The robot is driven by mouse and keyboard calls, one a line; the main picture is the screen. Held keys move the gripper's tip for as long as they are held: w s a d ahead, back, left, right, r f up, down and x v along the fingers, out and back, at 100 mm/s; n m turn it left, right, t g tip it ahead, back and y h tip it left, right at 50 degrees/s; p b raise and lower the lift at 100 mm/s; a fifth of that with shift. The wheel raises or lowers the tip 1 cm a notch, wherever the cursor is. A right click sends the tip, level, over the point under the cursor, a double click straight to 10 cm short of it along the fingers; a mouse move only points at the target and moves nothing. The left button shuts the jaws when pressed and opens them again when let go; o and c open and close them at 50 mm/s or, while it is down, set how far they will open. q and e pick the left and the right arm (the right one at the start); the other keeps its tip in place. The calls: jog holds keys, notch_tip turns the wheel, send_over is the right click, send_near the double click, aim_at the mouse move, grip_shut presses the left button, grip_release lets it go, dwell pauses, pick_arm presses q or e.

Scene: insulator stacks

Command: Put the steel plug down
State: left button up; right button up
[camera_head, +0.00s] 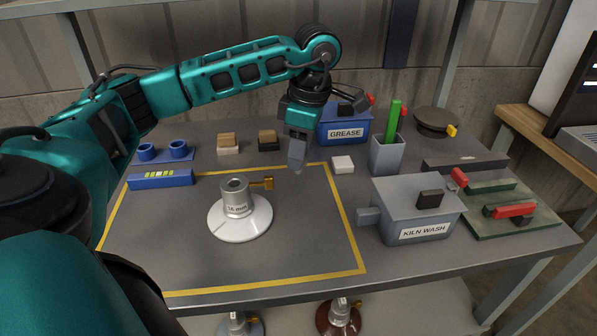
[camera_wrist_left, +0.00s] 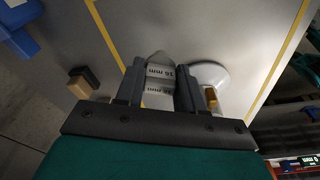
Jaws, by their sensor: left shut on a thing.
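My left gripper (camera_head: 297,163) hangs above the table, pointing down, near the back edge of the yellow-outlined area. It is shut on the steel plug (camera_wrist_left: 158,62), a grey piece with a tapered end and "16 mm" labels, seen between the fingers in the left wrist view. In the head view the plug is hard to tell apart from the fingers. A white insulator disc (camera_head: 240,219) with a grey metal cap (camera_head: 236,199) marked "16 mm" and a brass side pin (camera_head: 263,183) stands upright inside the outline, left of the gripper. The disc also shows in the left wrist view (camera_wrist_left: 211,73). My right gripper is out of view.
A white block (camera_head: 343,164), a grey cup (camera_head: 387,155) and a kiln wash box (camera_head: 414,207) stand to the right. A grease box (camera_head: 342,126) stands behind. Blue fixtures (camera_head: 161,180) lie at the left. The outlined area right of the disc is clear.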

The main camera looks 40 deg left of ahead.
pick_arm(q)
jog(key=shift+f+b, duration=0.4)
jog(key=shift+f, duration=1.85)
jog(key=shift+f, duration=0.2)
jog(key=o, duration=1.1)
jog(key=shift+r, duration=0.1)
